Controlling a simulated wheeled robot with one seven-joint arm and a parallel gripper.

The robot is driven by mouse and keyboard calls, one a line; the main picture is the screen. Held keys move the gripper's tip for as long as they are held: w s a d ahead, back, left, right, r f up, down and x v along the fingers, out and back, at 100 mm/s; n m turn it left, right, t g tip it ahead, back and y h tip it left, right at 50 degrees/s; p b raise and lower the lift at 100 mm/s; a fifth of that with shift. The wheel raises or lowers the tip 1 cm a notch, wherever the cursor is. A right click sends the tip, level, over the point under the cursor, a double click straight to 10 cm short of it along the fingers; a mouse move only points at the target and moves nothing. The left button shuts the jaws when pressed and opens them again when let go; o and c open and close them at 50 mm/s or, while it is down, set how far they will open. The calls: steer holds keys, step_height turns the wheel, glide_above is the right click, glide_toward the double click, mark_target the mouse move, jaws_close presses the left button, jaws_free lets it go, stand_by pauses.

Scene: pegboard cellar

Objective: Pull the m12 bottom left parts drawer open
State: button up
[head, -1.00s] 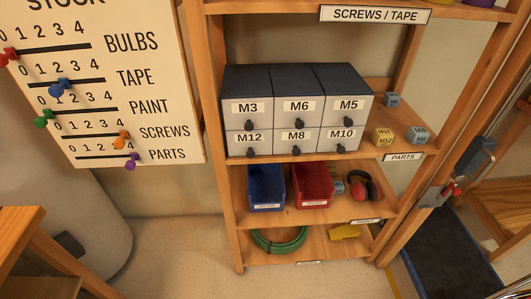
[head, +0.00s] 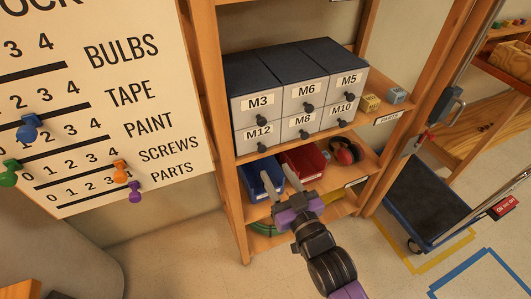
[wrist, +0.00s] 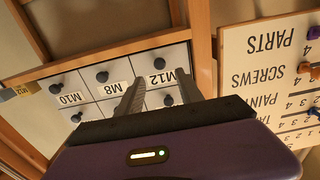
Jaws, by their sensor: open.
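The M12 drawer (head: 257,134) is at the bottom left of a grey six-drawer cabinet and is shut, flush with its neighbours. Its dark round knob (head: 262,147) sticks out under the label. In the upside-down wrist view, the M12 drawer front (wrist: 146,72) and its knob (wrist: 159,62) appear between the directions of my two fingers. My gripper (head: 273,169) is open and empty, in front of and below the drawer in the head view. It also shows in the wrist view (wrist: 159,75). The exact gap to the knob cannot be told.
The cabinet stands on a wooden shelf unit (head: 232,192). Neighbouring drawers M3 (head: 245,113), M8 (head: 313,119) and M10 (head: 353,105) are shut. Blue (head: 256,185) and red (head: 301,172) bins sit below. A stock board (head: 90,130) hangs at left; a trolley (head: 425,205) stands at right.

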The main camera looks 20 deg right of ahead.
mark_target(263, 150)
steer(key=shift+w+p, duration=0.45)
steer(key=shift+w, duration=3.5)
jaws_close()
steer(key=shift+r, duration=0.1)
